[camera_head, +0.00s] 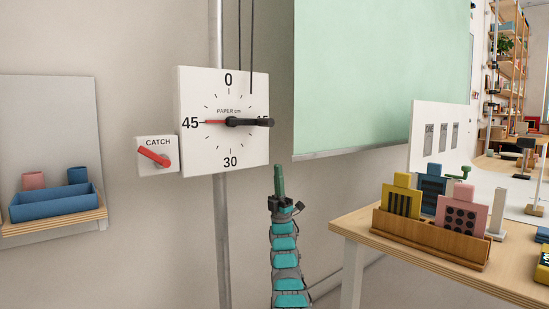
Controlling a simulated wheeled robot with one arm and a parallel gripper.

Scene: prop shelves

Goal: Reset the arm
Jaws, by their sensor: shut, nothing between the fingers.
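My arm (287,258), teal and grey, rises from the bottom edge in the middle of the head view. My gripper (279,179) points up at its end, with its slim green fingers shut and nothing visible in them. It is below and to the right of the white dial board (202,82) marked "PAPER cm", apart from it in the picture. The dial's red pointer (215,122) lies level toward 45. Its black handle (258,122) extends right, partly covering the right-hand number. The red catch lever (154,156) slants down to the right on its white plate.
A green sheet (380,75) hangs behind and above. At right, a wooden table (360,222) carries a wooden holder (425,236) with coloured cards. At left, a wall shelf (60,222) holds a blue tray (50,206). A grey pole (223,240) stands left of my arm.

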